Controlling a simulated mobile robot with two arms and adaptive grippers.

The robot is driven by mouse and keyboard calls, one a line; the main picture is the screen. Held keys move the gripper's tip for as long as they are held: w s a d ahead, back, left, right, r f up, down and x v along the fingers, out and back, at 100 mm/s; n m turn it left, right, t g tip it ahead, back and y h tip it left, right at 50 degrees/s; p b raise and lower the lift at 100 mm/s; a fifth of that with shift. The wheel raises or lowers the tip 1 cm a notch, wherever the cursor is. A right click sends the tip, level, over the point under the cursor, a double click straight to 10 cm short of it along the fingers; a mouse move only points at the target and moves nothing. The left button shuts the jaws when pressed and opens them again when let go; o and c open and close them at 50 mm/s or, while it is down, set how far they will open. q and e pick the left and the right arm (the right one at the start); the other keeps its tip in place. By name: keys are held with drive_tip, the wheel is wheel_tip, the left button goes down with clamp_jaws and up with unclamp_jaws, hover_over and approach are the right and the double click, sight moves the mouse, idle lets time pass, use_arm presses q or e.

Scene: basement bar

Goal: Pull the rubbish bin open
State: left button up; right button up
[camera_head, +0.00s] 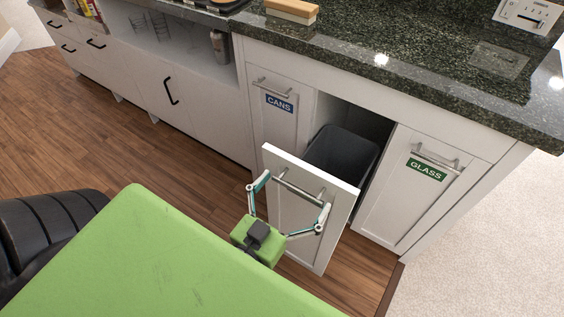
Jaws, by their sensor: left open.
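The rubbish bin (345,152) is a dark grey bin behind a white pull-out front panel (310,232) in the middle of the counter. The panel stands out from the cabinet, and the bin's rim shows behind it. A silver bar handle (298,190) runs across the panel's upper part. My left gripper (292,198) is open, with its two fingers spread at either end of the handle. I cannot tell whether the fingers touch the handle. My right gripper is not in view.
A closed CANS door (277,128) is left of the bin and a closed GLASS door (408,190) is right. The granite countertop (420,70) overhangs them. Wooden floor (150,150) lies clear in front of the left cabinets.

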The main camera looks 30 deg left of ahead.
use_arm(q)
drive_tip(key=s, duration=1.1)
drive_tip(key=shift+s+a, duration=0.2)
drive_tip(key=shift+w, duration=0.1)
